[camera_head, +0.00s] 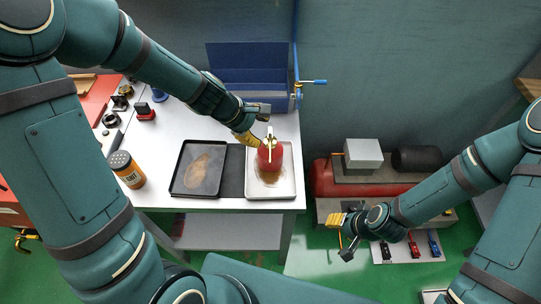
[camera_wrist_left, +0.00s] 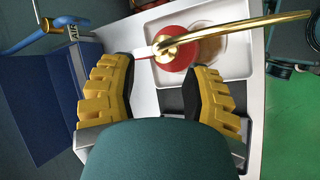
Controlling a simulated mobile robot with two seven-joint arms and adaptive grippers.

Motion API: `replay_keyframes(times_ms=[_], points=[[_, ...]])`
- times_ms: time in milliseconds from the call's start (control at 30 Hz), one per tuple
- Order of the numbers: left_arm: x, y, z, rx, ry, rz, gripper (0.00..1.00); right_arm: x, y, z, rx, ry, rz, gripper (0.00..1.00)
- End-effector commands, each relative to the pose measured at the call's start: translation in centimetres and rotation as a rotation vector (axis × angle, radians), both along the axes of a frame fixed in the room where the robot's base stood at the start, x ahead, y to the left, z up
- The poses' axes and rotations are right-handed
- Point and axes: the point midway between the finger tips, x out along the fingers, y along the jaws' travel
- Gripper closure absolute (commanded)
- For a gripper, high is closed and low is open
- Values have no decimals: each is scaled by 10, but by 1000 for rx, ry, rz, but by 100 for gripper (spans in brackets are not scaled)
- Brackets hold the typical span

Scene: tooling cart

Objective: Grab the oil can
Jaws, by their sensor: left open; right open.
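The oil can (camera_head: 270,157) is red with a brass spout and stands on a light metal tray (camera_head: 288,189) at the right end of the cart top. In the left wrist view the oil can (camera_wrist_left: 178,57) lies just beyond the fingertips, its brass spout reaching to the upper right. My left gripper (camera_head: 256,138) is at the can's upper part in the head view. In the wrist view its yellow fingers (camera_wrist_left: 158,85) are apart with the can's red body ahead of the gap; I cannot tell if they touch it. My right gripper (camera_head: 342,232) is open and empty, right of the cart.
A dark tray (camera_head: 201,190) with a brown stain lies left of the light tray. An orange-labelled shaker (camera_head: 126,168) stands at the left. A red compressor (camera_head: 322,178) is on the right.

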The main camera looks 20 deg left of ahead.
Motion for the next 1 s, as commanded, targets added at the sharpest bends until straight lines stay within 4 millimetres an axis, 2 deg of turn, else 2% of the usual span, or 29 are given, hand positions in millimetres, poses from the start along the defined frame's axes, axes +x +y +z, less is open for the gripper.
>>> replay_keyframes(times_ms=[167,433,767,800,867,900,933,1000], points=[[4,-6,-10,-1,0,0,52,0,0,-6,-1,-1,0,53],[18,-23,-41,1,1,-1,52,0,1,-24,-4,2,1,53],[21,-26,-44,0,-1,0,52,-1,1,-25,-3,4,4,53],[21,-26,-44,0,-1,0,56,-1,1,-25,-3,4,4,53],[21,-26,-44,0,-1,0,77,-1,1,-25,-3,4,4,53],[21,-26,-44,0,-1,0,91,-1,2,-25,-3,4,4,53],[21,-26,-44,0,-1,0,100,-1,2,-25,-3,4,4,53],[21,-26,-44,0,-1,0,100,-1,2,-25,-3,3,4,53]])
